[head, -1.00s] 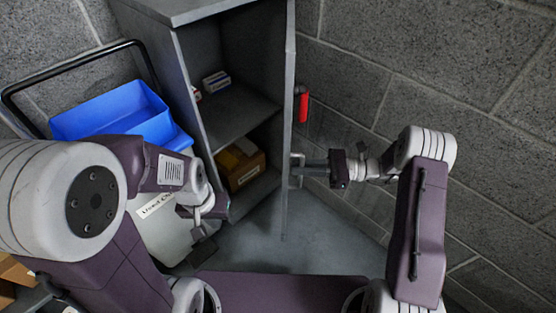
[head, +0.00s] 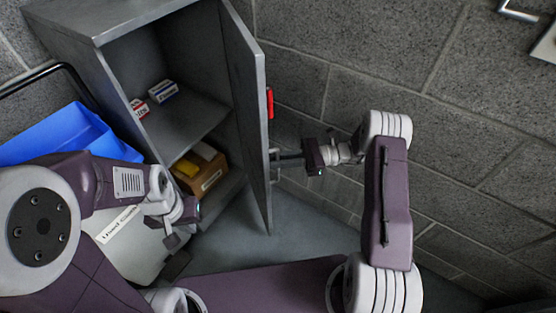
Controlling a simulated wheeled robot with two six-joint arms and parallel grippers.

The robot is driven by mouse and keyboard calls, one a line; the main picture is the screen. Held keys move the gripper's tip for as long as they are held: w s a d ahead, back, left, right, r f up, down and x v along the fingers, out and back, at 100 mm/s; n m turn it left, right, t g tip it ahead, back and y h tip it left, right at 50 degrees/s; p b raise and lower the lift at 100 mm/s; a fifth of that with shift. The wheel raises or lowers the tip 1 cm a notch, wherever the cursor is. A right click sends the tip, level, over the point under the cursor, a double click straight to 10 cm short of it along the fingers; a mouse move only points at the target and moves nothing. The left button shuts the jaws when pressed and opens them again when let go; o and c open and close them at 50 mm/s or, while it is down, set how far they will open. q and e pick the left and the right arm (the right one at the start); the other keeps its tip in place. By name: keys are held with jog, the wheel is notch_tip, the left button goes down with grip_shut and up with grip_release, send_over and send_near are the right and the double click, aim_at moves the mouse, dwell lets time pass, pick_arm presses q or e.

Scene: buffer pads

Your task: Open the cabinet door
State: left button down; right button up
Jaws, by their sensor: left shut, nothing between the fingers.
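The grey cabinet (head: 100,75) stands at the upper left with its front open. Its door (head: 246,110) is swung out to the right, so the shelves inside show. The door handle (head: 274,176) is on the door's outer side. My left gripper (head: 176,240) is shut and empty, low in front of the cabinet and apart from the door.
Small boxes (head: 163,92) lie on the upper shelf, and a cardboard box (head: 200,170) lies below. A blue bin (head: 65,135) and a labelled light container (head: 125,245) stand at the left. A block wall (head: 400,60) is close behind my right arm. Some floor (head: 300,225) is clear.

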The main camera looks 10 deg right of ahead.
jog(key=shift+o, duration=0.3)
jog(key=shift+r, duration=0.1)
jog(key=r+p, duration=0.1)
jog(key=r, duration=0.1)
jog(key=r+p, duration=0.2)
jog(key=r, duration=0.1)
jog(key=shift+s+d, duration=0.1)
jog(key=shift+d, duration=0.1)
jog(key=o, duration=0.4)
jog(key=s+d+r+p, duration=0.3)
jog(key=d, duration=0.1)
jog(key=shift+s+d, duration=0.25)
jog(key=shift+s, duration=0.05)
jog(key=s+d+r+p, duration=0.2)
jog(key=s+d, duration=0.1)
jog(key=shift+s+d+r, duration=0.15)
jog(key=shift+r, duration=0.2)
jog(key=c, duration=0.4)
jog(key=shift+s+d+r, duration=0.1)
jog(key=shift+s+d, duration=0.2)
jog(key=shift+d, duration=0.05)
